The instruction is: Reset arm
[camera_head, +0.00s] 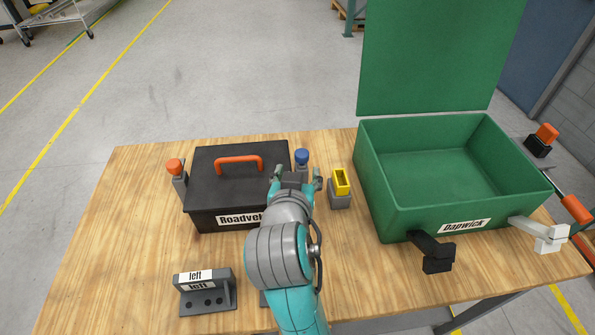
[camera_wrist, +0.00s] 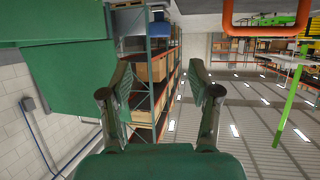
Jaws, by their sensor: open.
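My arm reaches in from the bottom centre of the head view. My gripper (camera_head: 297,178) is over the table by the right front edge of the black box labelled "Roadvel…" and hides part of the label. In the wrist view my gripper (camera_wrist: 160,88) has its two fingers spread wide, with nothing between them. The black box (camera_head: 205,190) has a closed lid with an orange handle (camera_head: 239,160). The green bin (camera_head: 385,210), labelled "Dapwick", stands at the right with its lid (camera_head: 435,60) raised. It looks empty.
The wooden table (camera_head: 110,240) has bare room at left and front. A grey fixture labelled "left" (camera_head: 207,292) stands at front left. An orange-topped post (camera_head: 175,172), a blue-topped post (camera_head: 302,158) and a yellow-topped block (camera_head: 340,185) stand near the black box. Black (camera_head: 436,255) and white (camera_head: 545,236) latches jut forward.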

